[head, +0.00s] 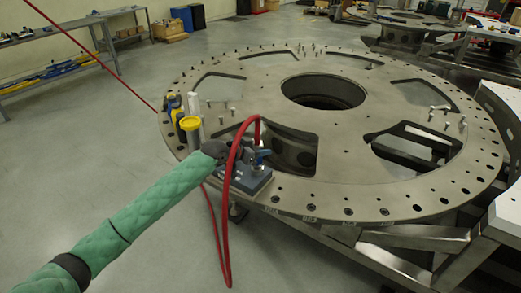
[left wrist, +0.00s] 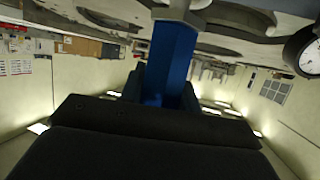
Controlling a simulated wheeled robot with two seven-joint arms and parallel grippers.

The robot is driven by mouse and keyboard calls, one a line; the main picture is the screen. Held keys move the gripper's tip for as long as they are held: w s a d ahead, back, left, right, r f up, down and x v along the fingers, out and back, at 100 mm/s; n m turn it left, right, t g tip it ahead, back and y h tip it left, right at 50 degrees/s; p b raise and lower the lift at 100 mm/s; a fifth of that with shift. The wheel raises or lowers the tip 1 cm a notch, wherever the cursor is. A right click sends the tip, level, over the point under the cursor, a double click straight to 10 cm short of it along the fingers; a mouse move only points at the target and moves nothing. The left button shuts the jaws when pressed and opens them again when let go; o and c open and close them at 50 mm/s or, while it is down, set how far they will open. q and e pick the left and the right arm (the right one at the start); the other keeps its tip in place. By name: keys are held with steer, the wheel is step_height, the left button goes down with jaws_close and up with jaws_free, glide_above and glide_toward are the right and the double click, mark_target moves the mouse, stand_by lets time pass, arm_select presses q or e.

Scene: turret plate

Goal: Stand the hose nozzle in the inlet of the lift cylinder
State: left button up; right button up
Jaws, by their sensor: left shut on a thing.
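My left gripper (head: 250,155) is at the near left edge of the turret plate, over a dark grey block (head: 230,183). It is shut on the blue hose nozzle (head: 264,154), which stands roughly upright at the block. The left wrist view shows the blue body of the nozzle (left wrist: 174,60) between the fingers (left wrist: 163,88). A red hose (head: 230,170) loops over beside the gripper and hangs toward the floor. I cannot tell which part is the lift cylinder's inlet, nor whether the nozzle is seated in it; the gripper hides much there. My right gripper is not in view.
The round steel turret plate (head: 330,196) has a central hole, cut-outs and loose bolts. A yellow-capped item (head: 190,123) and other tools stand left of the gripper. The left wrist view shows a dial gauge (left wrist: 304,50) at right. Floor (head: 70,150) at left is clear.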

arm_select(q)
steer(key=shift+f+b, duration=0.55)
steer(key=shift+f, duration=0.35)
stand_by(0.8)
steer(key=o, duration=1.2)
steer(key=shift+o, duration=0.2)
